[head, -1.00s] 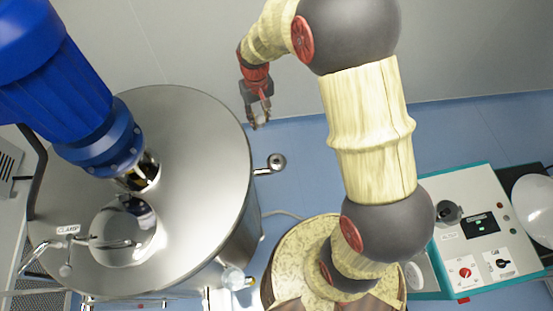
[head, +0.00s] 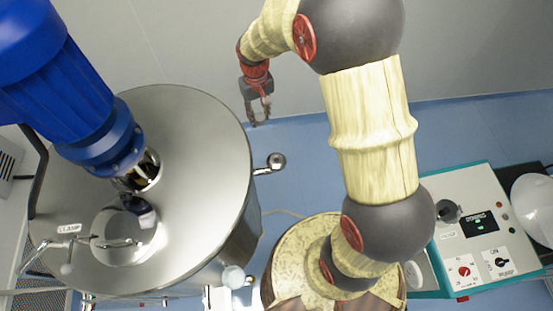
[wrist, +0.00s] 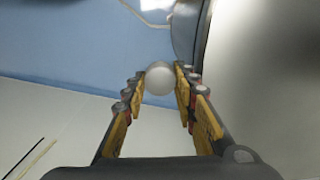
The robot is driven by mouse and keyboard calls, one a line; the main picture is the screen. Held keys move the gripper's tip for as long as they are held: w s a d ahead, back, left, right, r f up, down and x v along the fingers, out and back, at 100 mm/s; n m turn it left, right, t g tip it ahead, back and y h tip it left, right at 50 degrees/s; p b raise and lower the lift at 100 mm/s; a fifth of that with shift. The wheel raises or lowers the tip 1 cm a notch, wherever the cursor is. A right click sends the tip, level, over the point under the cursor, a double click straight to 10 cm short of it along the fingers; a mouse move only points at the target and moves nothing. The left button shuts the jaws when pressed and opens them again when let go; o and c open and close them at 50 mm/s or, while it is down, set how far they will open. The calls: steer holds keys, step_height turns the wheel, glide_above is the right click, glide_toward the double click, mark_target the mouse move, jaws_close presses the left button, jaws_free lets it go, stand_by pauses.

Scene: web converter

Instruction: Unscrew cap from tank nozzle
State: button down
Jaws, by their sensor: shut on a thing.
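The steel tank (head: 215,200) stands at left in the head view. A short nozzle (head: 276,161) with a rounded end sticks out from its right side. My gripper (head: 260,122) is above and slightly left of the nozzle end in the head view, with a visible gap. It also shows in the wrist view (wrist: 157,82), where its yellow-padded fingers are closed on a round, pale grey cap (wrist: 159,78) at the fingertips. The cap's far side is hidden. The nozzle cannot be made out in the wrist view.
A blue motor (head: 75,95) is mounted over the tank lid. A control box (head: 478,235) with knobs and a teal frame stands at right. Blue floor (head: 300,145) is open between the tank and my arm. A grey wall (head: 180,45) runs behind.

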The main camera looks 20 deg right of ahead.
steer(key=shift+r, duration=0.1)
steer(key=shift+r+p, duration=1)
steer(key=shift+r, duration=0.95)
steer(key=shift+f, duration=0.1)
